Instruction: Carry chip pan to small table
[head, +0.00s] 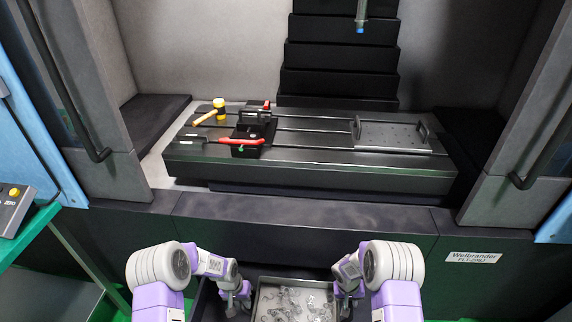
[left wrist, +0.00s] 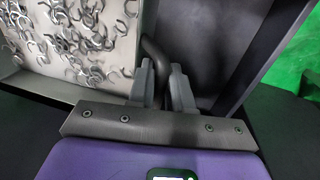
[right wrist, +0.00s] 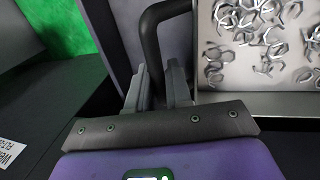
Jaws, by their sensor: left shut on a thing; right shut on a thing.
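The chip pan (head: 263,291) is a shallow light metal tray with many curled metal chips in it, at the bottom middle of the head view. It also shows at the upper left of the left wrist view (left wrist: 119,84) and the upper right of the right wrist view (right wrist: 270,103). My left gripper (head: 240,297) is shut on the pan's dark bar handle (left wrist: 152,62) at its left side. My right gripper (head: 346,291) is shut on the other dark handle (right wrist: 152,35) at its right side. The small table is not clearly in view.
A machine bed (head: 310,168) stands ahead, with a yellow mallet (head: 219,104), a red-handled clamp (head: 240,141) and a perforated plate (head: 390,135) on it. The machine's front wall (head: 320,238) rises just beyond the pan. A green-edged stand with a control box (head: 12,208) is at the left.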

